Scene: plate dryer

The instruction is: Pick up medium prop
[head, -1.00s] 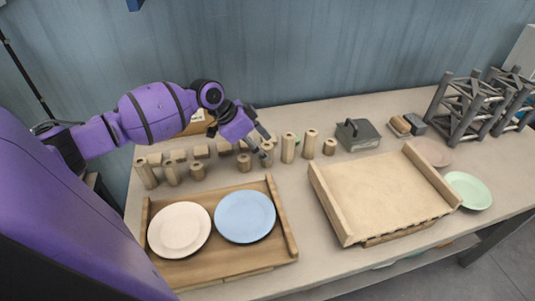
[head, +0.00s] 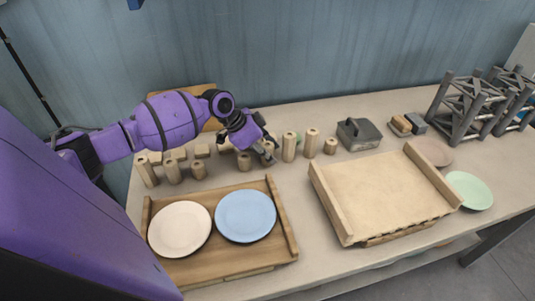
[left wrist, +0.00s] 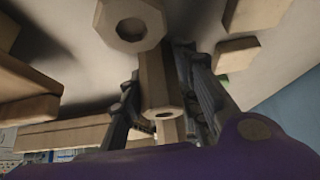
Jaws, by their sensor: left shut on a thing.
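My left gripper (head: 268,153) is in the row of wooden props at the back of the table, shut on a medium wooden prop (left wrist: 157,80). In the left wrist view the gripper (left wrist: 168,100) has one dark finger on each side of this upright, many-sided prop, which has a hole in its end. The fingers partly hide it in the head view; I cannot tell whether it is clear of the table. A shorter prop (head: 244,162) stands just left of the gripper, and a taller prop (head: 289,147) just right. My right gripper is not in view.
Other props (head: 172,172) stand to the left, with small blocks behind. A wooden tray (head: 281,222) holds a cream plate (head: 180,229) and a blue plate (head: 245,216). A wooden rack (head: 380,195), a grey box (head: 358,134) and dark trusses (head: 468,110) are to the right.

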